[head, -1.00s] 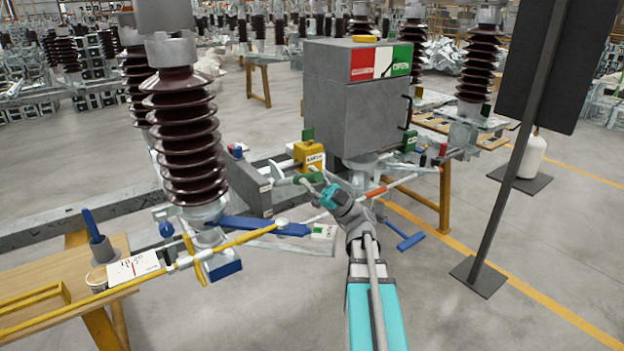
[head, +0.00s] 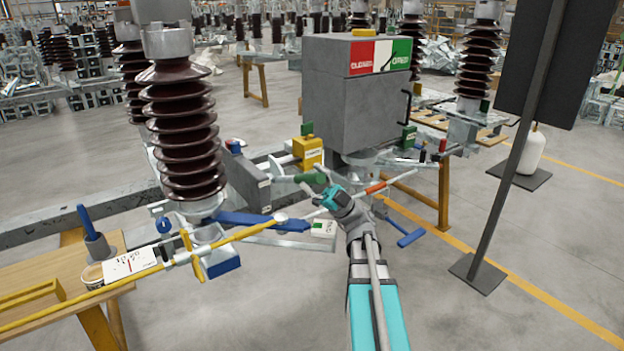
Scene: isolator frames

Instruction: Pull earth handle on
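A short green handle (head: 310,179) sits below the yellow box (head: 307,152), in front of the grey cabinet (head: 357,95). I take it to be the earth handle, but its label is not legible. My gripper (head: 316,187), on the teal and grey arm, is at this green handle, with its fingers close around or beside it. The fingers are small and partly overlap the handle, so I cannot tell whether they are closed on it or touch it.
A brown ribbed insulator (head: 180,125) stands left of my gripper. A yellow pole (head: 240,236) and a blue bar (head: 250,222) cross the left side. An orange-and-white rod (head: 376,187) lies just right. A dark panel on a post (head: 508,185) stands at right.

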